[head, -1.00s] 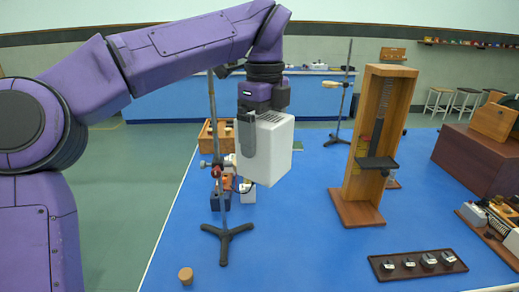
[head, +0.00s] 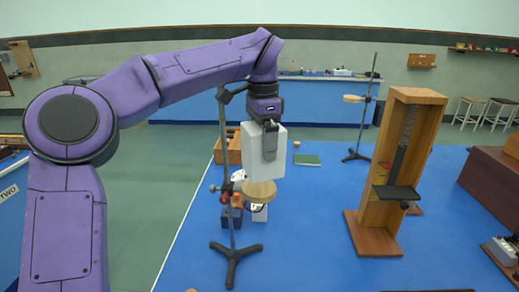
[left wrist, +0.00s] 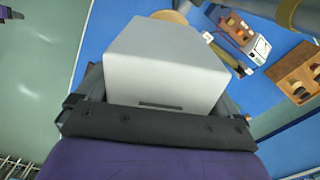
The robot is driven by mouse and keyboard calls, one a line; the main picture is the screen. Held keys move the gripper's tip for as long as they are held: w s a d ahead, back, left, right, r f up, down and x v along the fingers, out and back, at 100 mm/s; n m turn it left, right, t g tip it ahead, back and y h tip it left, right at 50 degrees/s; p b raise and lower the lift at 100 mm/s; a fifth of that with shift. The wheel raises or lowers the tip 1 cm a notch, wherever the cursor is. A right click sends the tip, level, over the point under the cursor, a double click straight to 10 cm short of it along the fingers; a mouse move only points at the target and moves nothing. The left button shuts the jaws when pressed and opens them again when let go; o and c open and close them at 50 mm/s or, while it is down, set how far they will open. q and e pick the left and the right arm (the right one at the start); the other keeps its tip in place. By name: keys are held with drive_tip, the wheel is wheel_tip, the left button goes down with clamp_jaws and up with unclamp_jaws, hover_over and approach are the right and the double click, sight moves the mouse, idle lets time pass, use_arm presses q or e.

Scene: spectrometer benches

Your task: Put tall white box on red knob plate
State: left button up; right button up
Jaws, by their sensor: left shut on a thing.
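My left gripper (head: 269,140) is shut on the tall white box (head: 254,160), holding it upright from its top end. The box also fills the middle of the left wrist view (left wrist: 165,65). The red knob (head: 225,198) is on the left stand's pole. A round wooden plate (head: 260,193) is attached to that stand, just below the box's lower end in the picture. I cannot tell whether the box touches it. The box hides part of the plate in the left wrist view (left wrist: 171,17). My right gripper is not in view.
The left stand's tripod foot (head: 236,252) is on the blue bench. A tall wooden frame (head: 375,220) stands to the right. A second stand (head: 370,110) with its own plate is behind.

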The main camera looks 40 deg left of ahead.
use_arm(q)
drive_tip(key=shift+w+a+f, duration=0.15)
drive_tip(key=shift+a+f, duration=0.1)
drive_tip(key=f, duration=0.4)
drive_tip(key=shift+w+a, duration=0.15)
drive_tip(key=shift+a, duration=0.2)
drive_tip(key=shift+d+f, duration=0.1)
drive_tip(key=shift+f, duration=0.1)
drive_tip(key=o, duration=1.2)
drive_tip(key=shift+c, duration=0.2)
drive_tip(key=shift+r+p, duration=0.4)
drive_tip(key=shift+p, duration=0.05)
wheel_tip(320, 180, up, 12)
drive_tip(key=shift+f+p, duration=0.15)
drive_tip(key=shift+p, duration=0.2)
